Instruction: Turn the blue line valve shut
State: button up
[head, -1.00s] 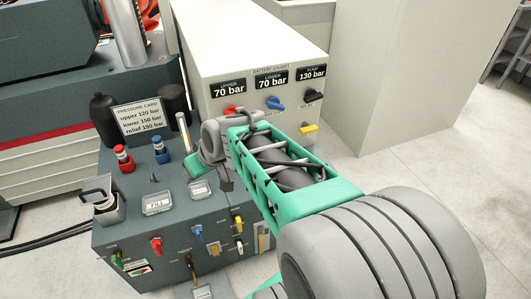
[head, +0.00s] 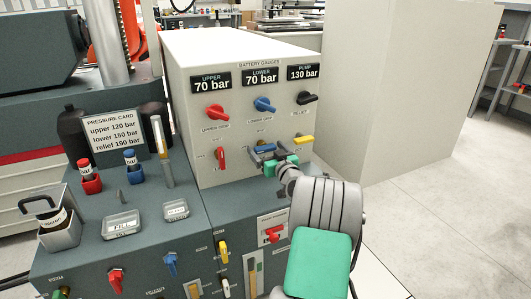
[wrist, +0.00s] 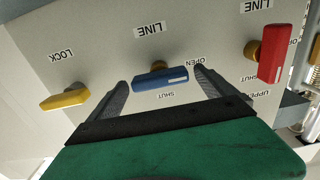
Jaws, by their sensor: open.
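The blue line valve (head: 264,148) is a short bar handle on the front of the pale gauge cabinet. In the wrist view the blue handle (wrist: 160,79) lies nearly level, above the SHUT label and left of the OPEN label; that picture is upside down. My gripper (head: 269,158) is at the cabinet front, around the handle. Its open dark fingers stand on either side of the handle's ends in the wrist view (wrist: 161,84), with a gap showing at each side. Part of the valve is hidden by the gripper in the head view.
A red line valve (head: 221,158) and a yellow lock handle (head: 304,140) flank the blue one. Red (head: 216,112), blue (head: 265,104) and black (head: 307,97) knobs sit above. The console (head: 190,210) with bottles and trays stands at left. Open floor lies at right.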

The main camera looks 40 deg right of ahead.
jog(key=shift+w+d, duration=0.2)
jog(key=shift+w, duration=0.45)
jog(key=shift+c, duration=0.5)
jog(key=c, duration=1.3)
